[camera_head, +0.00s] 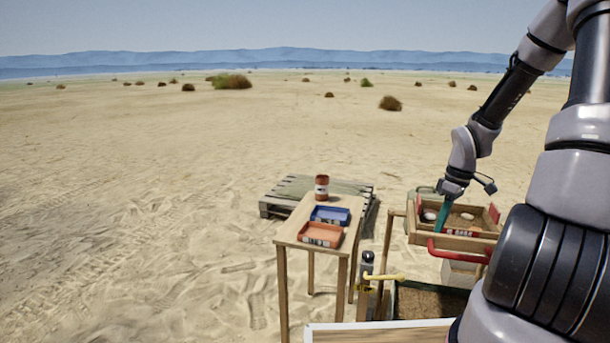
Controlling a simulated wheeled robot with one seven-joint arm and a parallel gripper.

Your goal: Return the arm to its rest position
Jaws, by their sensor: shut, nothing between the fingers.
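My arm comes in from the upper right and bends down at its wrist. My gripper (441,222) points down with its teal fingers shut and empty. The fingers are over or inside the wooden tray (482,243) on the right, near its left side. I cannot tell whether the fingertips touch the tray or its contents. A pale rounded piece (430,215) lies in the tray just left of the fingers. Another pale piece (467,216) lies to their right.
A small wooden table (295,233) left of the tray holds a blue bin (330,215), an orange bin (321,234) and a reddish-brown jar (322,188). A pallet (275,204) lies behind it. A red handle (457,253) is below the tray. Open sand lies left.

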